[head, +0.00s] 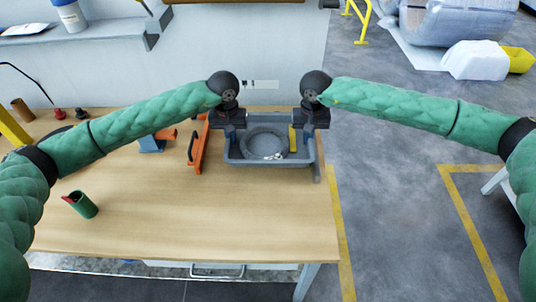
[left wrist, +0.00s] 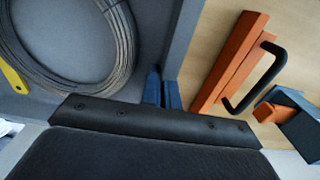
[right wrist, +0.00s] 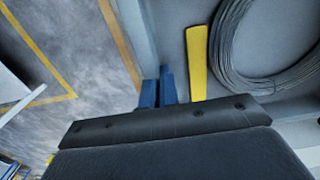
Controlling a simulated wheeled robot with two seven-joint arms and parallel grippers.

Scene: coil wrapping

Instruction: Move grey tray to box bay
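The grey tray (head: 270,163) is at the right part of the wooden table, close to its right edge. It holds a grey wire coil (head: 265,142) and a yellow item (head: 292,139). My left gripper (head: 231,128) is at the tray's left wall; in the left wrist view its blue fingers (left wrist: 162,92) are close together on that wall. My right gripper (head: 308,126) is at the right wall, and its fingers (right wrist: 158,90) are close together on it in the right wrist view. I cannot tell whether the tray touches the table. No box bay is identifiable.
An orange tool with a black handle (head: 199,148) stands just left of the tray. A blue and orange device (head: 155,141) and a green cylinder (head: 82,205) are further left. The table front (head: 200,225) is clear. Floor with yellow lines (head: 400,190) lies to the right.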

